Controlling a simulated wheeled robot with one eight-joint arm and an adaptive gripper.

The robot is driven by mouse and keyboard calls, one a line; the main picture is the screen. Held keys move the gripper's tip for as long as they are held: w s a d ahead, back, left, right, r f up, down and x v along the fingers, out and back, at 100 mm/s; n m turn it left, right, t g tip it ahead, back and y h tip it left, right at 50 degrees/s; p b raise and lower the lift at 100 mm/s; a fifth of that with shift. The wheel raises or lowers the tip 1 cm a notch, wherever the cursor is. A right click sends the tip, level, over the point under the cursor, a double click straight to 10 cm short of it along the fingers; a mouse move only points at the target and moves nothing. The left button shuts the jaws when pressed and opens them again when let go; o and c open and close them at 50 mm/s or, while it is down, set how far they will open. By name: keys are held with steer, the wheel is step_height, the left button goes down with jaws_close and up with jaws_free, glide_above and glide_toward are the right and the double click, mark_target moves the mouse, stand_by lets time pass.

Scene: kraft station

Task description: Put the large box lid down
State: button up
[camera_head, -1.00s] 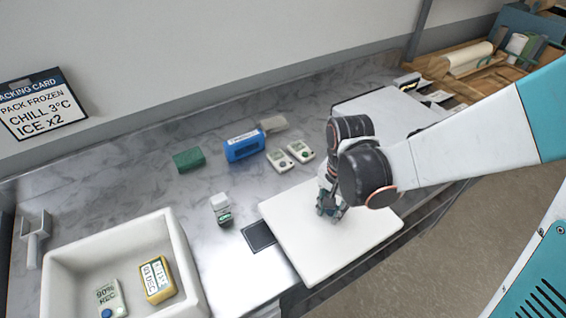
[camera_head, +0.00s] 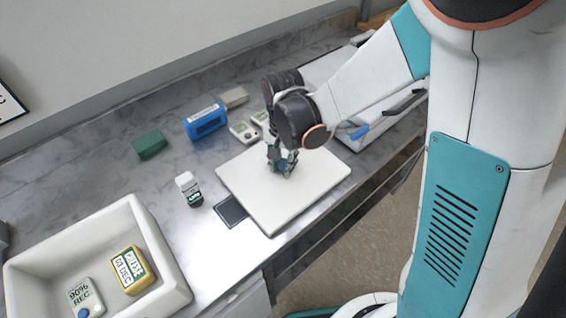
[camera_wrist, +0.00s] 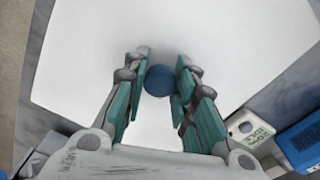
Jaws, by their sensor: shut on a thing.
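The large box lid (camera_head: 310,192) is a flat white slab at the front edge of the counter in the head view. It fills most of the wrist view (camera_wrist: 85,50). A round blue knob (camera_wrist: 158,81) stands at its middle. My gripper (camera_head: 281,170) is over the lid, with its teal fingers (camera_wrist: 160,70) shut on the knob. The lid looks level and low, close to the counter; I cannot tell whether it touches. Its underside is hidden.
A dark square pad (camera_head: 231,211) and a small white-capped bottle (camera_head: 188,189) lie left of the lid. A white bin (camera_head: 165,248) stands front left. A blue device (camera_head: 205,122), green block (camera_head: 149,144) and pale meters (camera_head: 243,131) are behind. A white box (camera_head: 375,125) stands right, partly behind my arm.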

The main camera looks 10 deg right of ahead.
mark_target(283, 162)
steer(key=shift+f, duration=0.2)
steer(key=o, duration=1.1)
steer(key=shift+c, duration=0.2)
steer(key=shift+r, duration=0.15)
step_height(283, 162, up, 12)
steer(key=p, duration=0.3)
